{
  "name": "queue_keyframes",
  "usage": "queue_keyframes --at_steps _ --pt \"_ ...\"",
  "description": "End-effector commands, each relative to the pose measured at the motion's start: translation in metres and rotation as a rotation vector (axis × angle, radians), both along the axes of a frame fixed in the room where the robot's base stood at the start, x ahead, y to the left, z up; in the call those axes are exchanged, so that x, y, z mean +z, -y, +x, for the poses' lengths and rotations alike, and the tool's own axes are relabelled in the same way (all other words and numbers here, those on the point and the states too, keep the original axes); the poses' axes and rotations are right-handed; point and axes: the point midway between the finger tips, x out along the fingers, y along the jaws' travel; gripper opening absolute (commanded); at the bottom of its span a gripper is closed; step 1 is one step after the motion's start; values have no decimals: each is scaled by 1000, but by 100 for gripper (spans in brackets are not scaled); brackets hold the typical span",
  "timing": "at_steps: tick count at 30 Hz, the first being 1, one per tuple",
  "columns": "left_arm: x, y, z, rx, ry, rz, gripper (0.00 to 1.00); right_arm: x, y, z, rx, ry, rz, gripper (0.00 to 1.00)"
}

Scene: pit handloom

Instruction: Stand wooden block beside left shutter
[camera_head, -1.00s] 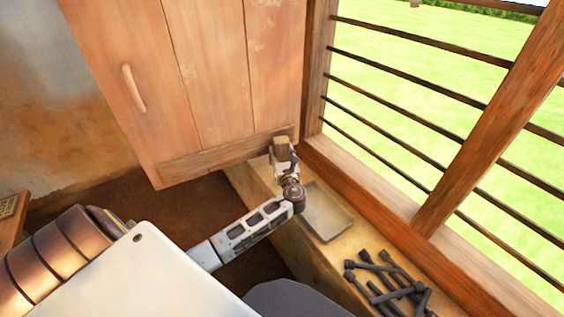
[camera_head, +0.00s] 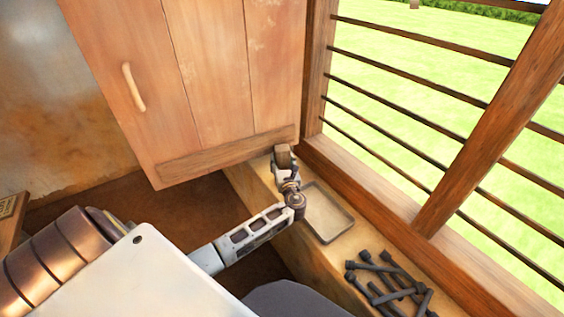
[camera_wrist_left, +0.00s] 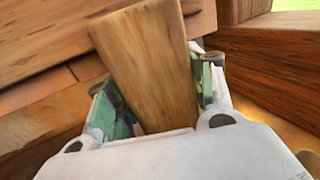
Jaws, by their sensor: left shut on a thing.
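The left shutter (camera_head: 200,75) is a large wooden panel with a pale handle, swung open at the left of the window. My left gripper (camera_head: 284,157) is at the lower right corner of the shutter, over the sill. It is shut on the wooden block (camera_wrist_left: 152,62), which stands up between the green-padded fingers in the left wrist view and leans slightly. The block shows only as a small brown piece in the head view (camera_head: 283,152). The shutter's lower board (camera_wrist_left: 50,45) is close behind the block. Whether the block's base touches the sill is hidden. My right gripper is not in view.
A shallow tray (camera_head: 328,213) lies on the sill right of my gripper. Several dark metal pieces (camera_head: 390,283) lie in a heap nearer the front. The barred window (camera_head: 420,110) and its wooden frame bound the sill on the right.

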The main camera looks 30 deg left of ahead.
Motion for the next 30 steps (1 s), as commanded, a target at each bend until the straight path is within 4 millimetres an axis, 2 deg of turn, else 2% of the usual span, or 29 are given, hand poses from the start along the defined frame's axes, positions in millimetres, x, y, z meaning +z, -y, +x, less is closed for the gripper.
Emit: queue_keyframes --at_steps 1,2,7,20,30 --pt "-1 0 0 0 1 1 21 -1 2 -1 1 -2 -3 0" --pt "-2 0 0 0 -1 -1 55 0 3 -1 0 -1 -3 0" --pt "-1 0 0 0 -1 -1 75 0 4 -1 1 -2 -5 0" --pt "1 0 0 0 0 0 75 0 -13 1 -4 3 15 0" --pt "0 22 -22 -1 -1 -1 75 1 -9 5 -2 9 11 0"
